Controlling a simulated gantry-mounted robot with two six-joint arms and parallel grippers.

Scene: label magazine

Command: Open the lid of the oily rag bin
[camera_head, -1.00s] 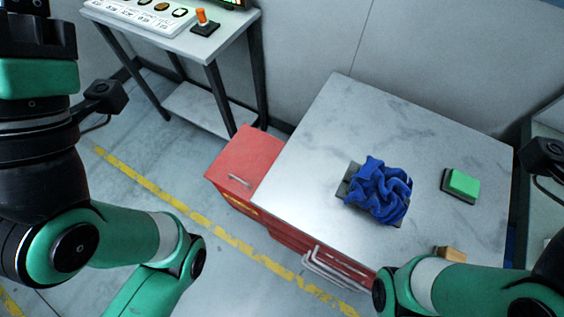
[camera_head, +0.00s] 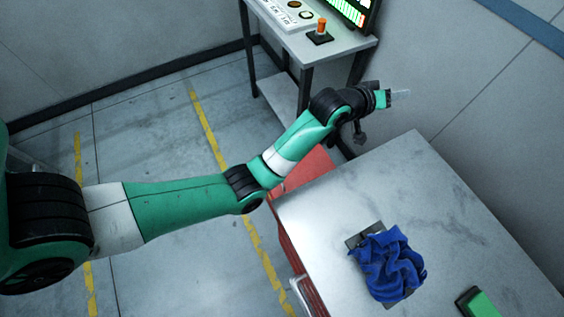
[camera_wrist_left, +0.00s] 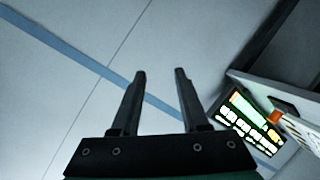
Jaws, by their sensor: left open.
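The red oily rag bin (camera_head: 311,167) stands on the floor against the left side of the metal-topped table. My left forearm crosses over it, so only part of its red top shows; the lid handle is hidden. The visible top looks flat and closed. My left gripper (camera_head: 400,94) is beyond the bin, towards the wall, and is apart from it. In the left wrist view the two fingers (camera_wrist_left: 160,74) are spread with nothing between them. My right gripper is not in view.
A blue rag (camera_head: 388,265) lies on a dark pad on the table (camera_head: 450,215). A green block (camera_head: 483,304) is at the table's near edge. A control bench (camera_head: 335,43) with an orange-topped switch (camera_head: 321,27) and lit screen (camera_head: 352,9) stands behind. The left floor is open.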

